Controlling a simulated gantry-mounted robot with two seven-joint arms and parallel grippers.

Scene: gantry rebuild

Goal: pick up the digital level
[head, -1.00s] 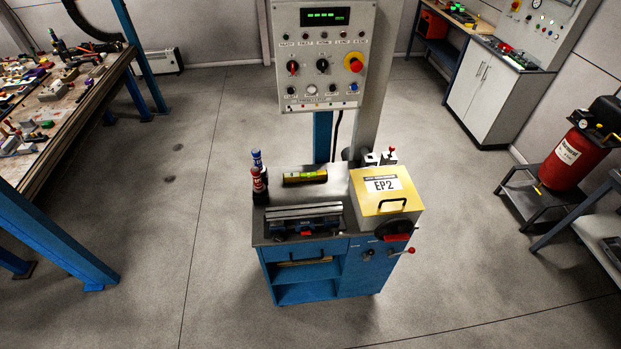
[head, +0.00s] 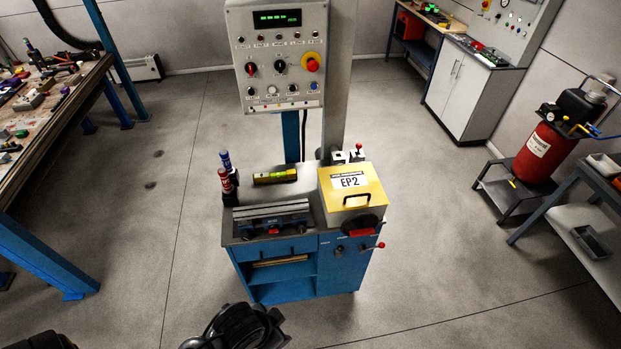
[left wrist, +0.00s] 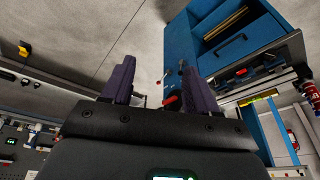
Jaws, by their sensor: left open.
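The digital level (head: 275,176), a dark bar with a yellow-green middle, lies at the back of the blue machine's grey top (head: 309,205), behind the vise (head: 271,219). In the left wrist view a thin yellow strip (left wrist: 258,98) beyond the machine's edge looks like the level. My left gripper (left wrist: 158,82) shows two purple fingers spread apart with nothing between them. It is away from the level, with the blue machine ahead of it. Its fingers do not show in the head view. My right gripper is not seen.
Red and blue bottles (head: 228,172) stand left of the level. A control panel (head: 280,95) on a post rises behind. Open floor surrounds the machine.

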